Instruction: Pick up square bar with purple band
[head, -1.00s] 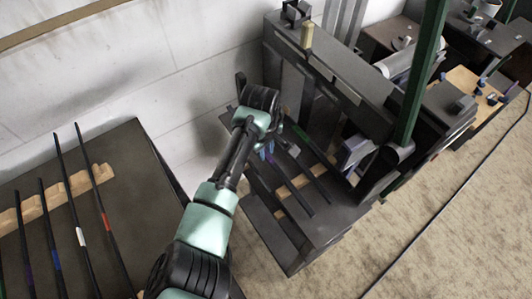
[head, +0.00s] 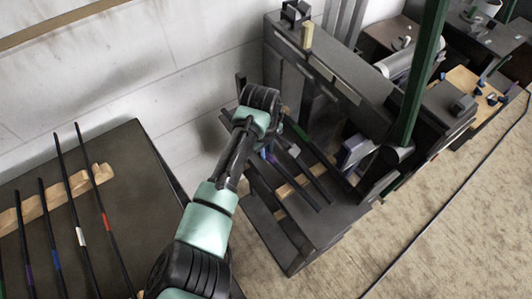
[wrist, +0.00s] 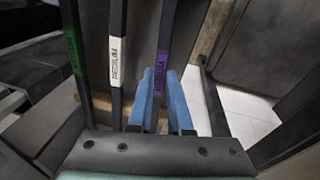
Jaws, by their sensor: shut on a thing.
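In the wrist view the bar with the purple band (wrist: 167,40) runs between the blue fingers of my gripper (wrist: 163,78). In the head view my gripper (head: 268,150) is over the dark machine bench, and my wrist hides much of the held bar.
The dark bench (head: 290,255) carries other bars on a wooden rest. A green post (head: 424,70) and the machine body stand to its right. On the left table (head: 130,165) several banded bars lie on a notched wooden rack (head: 55,198). The floor at the right is open.

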